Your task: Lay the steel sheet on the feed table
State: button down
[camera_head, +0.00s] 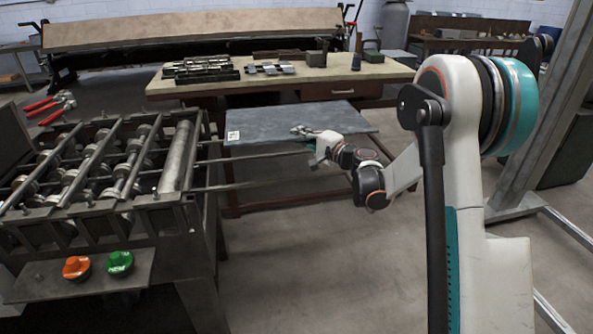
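A flat blue-grey panel (265,122), which looks like the steel sheet, lies level in the middle of the view, with a small white label at its left edge. A low stand with red-brown legs (232,190) is beneath it. I cannot tell whether the panel is a loose sheet or the stand's own top. The roll-forming machine (180,158) stands at the left, with several rods (250,158) reaching right from it, in front of the panel. My gripper (298,130) is at the panel's front right part, over or touching it. Its fingers are too small to read.
An orange knob (76,267) and a green knob (120,262) sit on the machine's front shelf. Behind the panel is a workbench (390,70) with metal parts. A steel post (545,110) stands at the right. The floor (320,270) in front is clear.

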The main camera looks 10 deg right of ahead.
notch_tip(320, 180, down, 19)
jog(key=b, duration=0.7)
jog(key=shift+f, duration=0.15)
jog(key=c, duration=1.8)
grip_release()
